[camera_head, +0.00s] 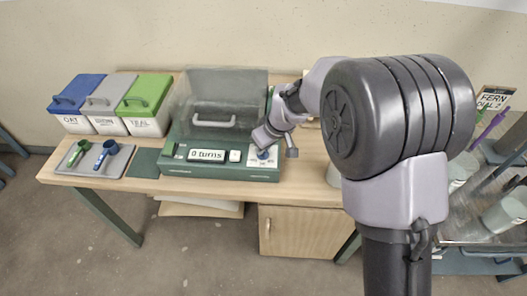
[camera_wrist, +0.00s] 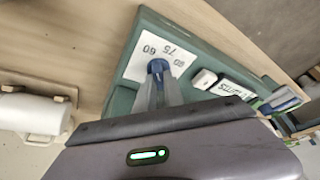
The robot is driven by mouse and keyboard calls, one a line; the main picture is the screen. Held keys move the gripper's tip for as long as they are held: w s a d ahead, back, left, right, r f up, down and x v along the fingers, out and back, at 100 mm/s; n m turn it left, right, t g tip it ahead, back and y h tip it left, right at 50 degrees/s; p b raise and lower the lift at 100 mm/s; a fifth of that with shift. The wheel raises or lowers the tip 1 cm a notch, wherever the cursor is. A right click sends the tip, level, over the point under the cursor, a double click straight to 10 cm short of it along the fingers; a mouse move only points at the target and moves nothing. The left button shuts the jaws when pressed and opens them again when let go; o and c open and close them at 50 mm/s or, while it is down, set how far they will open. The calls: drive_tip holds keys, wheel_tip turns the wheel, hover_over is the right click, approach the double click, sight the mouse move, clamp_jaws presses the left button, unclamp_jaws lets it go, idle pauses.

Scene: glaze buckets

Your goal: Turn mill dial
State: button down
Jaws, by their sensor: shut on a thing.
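The mill (camera_head: 223,173) is a green machine with a clear raised cover, on the wooden table. Its front display (camera_head: 207,156) reads "0 turns". A white dial plate (camera_head: 263,162) is at its right front; in the wrist view the plate (camera_wrist: 150,45) shows 60, 75 and another number I cannot read surely. The dial knob (camera_wrist: 156,66) is dark blue. My gripper (camera_wrist: 160,88) is shut on the knob, its fingers hiding the knob's lower part and part of the plate. In the head view my gripper (camera_head: 266,143) reaches the plate from above.
Three lidded bins, blue (camera_head: 79,92), grey (camera_head: 106,95) and green (camera_head: 146,95), stand left on the table. A tray (camera_head: 95,160) with blue and green scoops lies before them. A card (camera_head: 494,98) reading "FERN DIAL 2" stands right, among pails (camera_head: 504,213).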

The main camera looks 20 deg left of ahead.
drive_tip(key=shift+n+g+b, duration=0.3)
drive_tip(key=shift+n+b, duration=0.35)
drive_tip(key=shift+n, duration=0.15)
drive_tip(key=c, duration=1.4)
unclamp_jaws()
drive_tip(key=shift+c, duration=0.2)
drive_tip(key=shift+r, duration=0.1)
drive_tip(key=p+v, duration=0.6)
drive_tip(key=v, duration=1.1)
drive_tip(key=shift+d, duration=0.3)
